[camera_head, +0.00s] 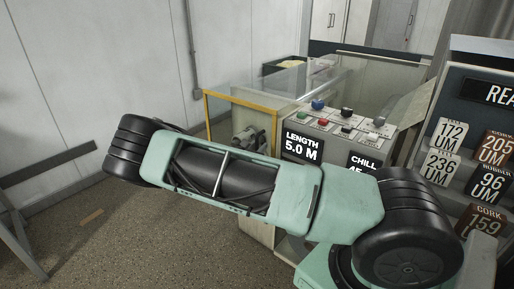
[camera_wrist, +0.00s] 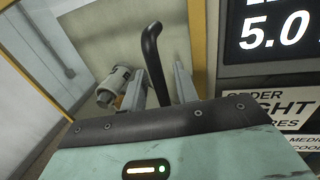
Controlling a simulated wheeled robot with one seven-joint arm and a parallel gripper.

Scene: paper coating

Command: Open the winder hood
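The winder hood (camera_head: 240,99) is a clear box with a yellow-edged frame, on the machine behind my arm in the head view. It looks closed. In the wrist view its yellow frame (camera_wrist: 199,40) runs down beside the display. A black curved handle (camera_wrist: 152,48) rises in front of the pale panel. My gripper (camera_wrist: 161,82) has its two grey fingers apart, one on each side of the handle's lower part. I cannot tell whether either finger touches it.
A control panel (camera_head: 345,122) with coloured buttons and a length display (camera_head: 302,147) stands right of the hood. A rack of labelled blocks (camera_head: 451,135) is at the far right. A white and grey cylindrical part (camera_wrist: 114,86) sits left of the fingers. Floor at left is mostly clear.

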